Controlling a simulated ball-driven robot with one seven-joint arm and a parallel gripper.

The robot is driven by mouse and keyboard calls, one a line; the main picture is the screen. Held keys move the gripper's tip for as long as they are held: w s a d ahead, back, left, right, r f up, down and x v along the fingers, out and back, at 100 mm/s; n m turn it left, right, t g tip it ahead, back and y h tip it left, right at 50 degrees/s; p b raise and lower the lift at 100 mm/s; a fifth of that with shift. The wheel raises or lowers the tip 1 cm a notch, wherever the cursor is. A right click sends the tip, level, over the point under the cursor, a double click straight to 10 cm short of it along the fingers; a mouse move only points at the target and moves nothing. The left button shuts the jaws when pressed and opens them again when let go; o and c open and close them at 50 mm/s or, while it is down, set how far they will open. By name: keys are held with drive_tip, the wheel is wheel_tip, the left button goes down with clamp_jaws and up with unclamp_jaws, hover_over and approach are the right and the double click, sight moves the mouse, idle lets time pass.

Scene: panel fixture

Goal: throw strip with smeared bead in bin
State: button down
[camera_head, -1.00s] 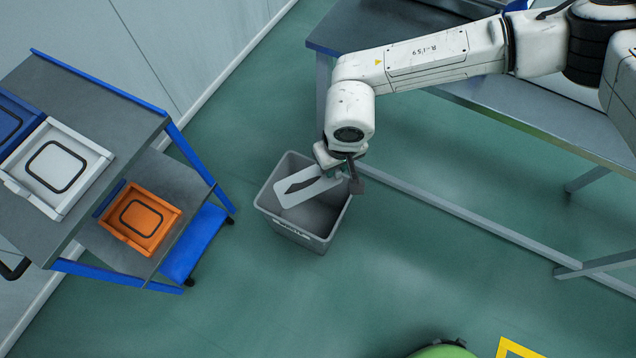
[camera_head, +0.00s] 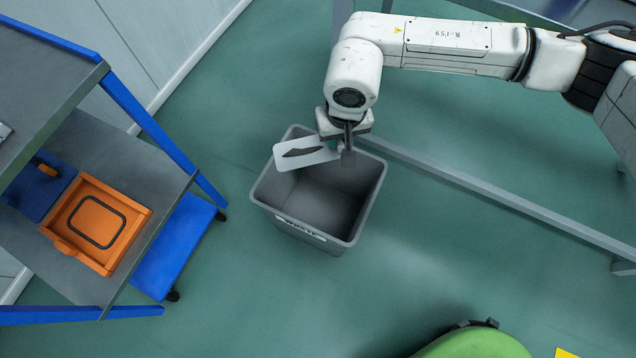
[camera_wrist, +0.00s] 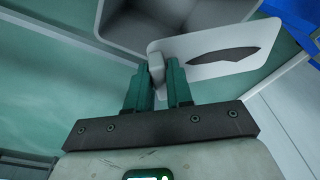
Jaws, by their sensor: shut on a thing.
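The strip (camera_head: 283,163) is a pale, flat piece with rounded corners and a dark, lens-shaped smear along it. My gripper (camera_head: 345,150) is shut on one end of it and holds it over the back part of the grey bin (camera_head: 262,198). In the wrist view my gripper (camera_wrist: 160,75) shows two dark green fingers pinching the narrow end of the strip (camera_wrist: 185,48), which reaches out to the right. The bin (camera_wrist: 125,30) also shows there behind the strip. The bin's visible inside looks empty. Its front carries a white label.
A grey cart (camera_head: 95,140) with blue posts stands at the left. An orange tray (camera_head: 130,205) with a black ring lies on its lower shelf, beside a blue tray (camera_head: 35,190). A grey bench rail (camera_head: 470,190) runs behind the bin. A green rounded thing (camera_head: 475,345) shows at the bottom.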

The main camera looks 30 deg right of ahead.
wheel_tip(320, 180, down, 13)
drive_tip(key=d+m+b, duration=0.1)
drive_tip(key=b, duration=0.8)
drive_tip(key=shift+s+d+b, duration=0.15)
drive_tip(key=shift+d+b, duration=0.1)
drive_tip(key=shift+b, duration=0.15)
drive_tip(key=shift+r, duration=0.1)
drive_tip(key=c, duration=0.9)
unclamp_jaws()
drive_tip(key=r+p, duration=0.1)
drive_tip(key=r, duration=0.2)
drive_tip(key=r+p, duration=0.1)
drive_tip(key=r, duration=0.3)
drive_tip(key=s+r+p, duration=0.1)
drive_tip(key=r+p, duration=0.1)
drive_tip(key=r, duration=0.1)
drive_tip(key=shift+s+a+r, duration=0.1)
drive_tip(key=shift+a+r, duration=0.15)
drive_tip(key=shift+r, duration=0.1)
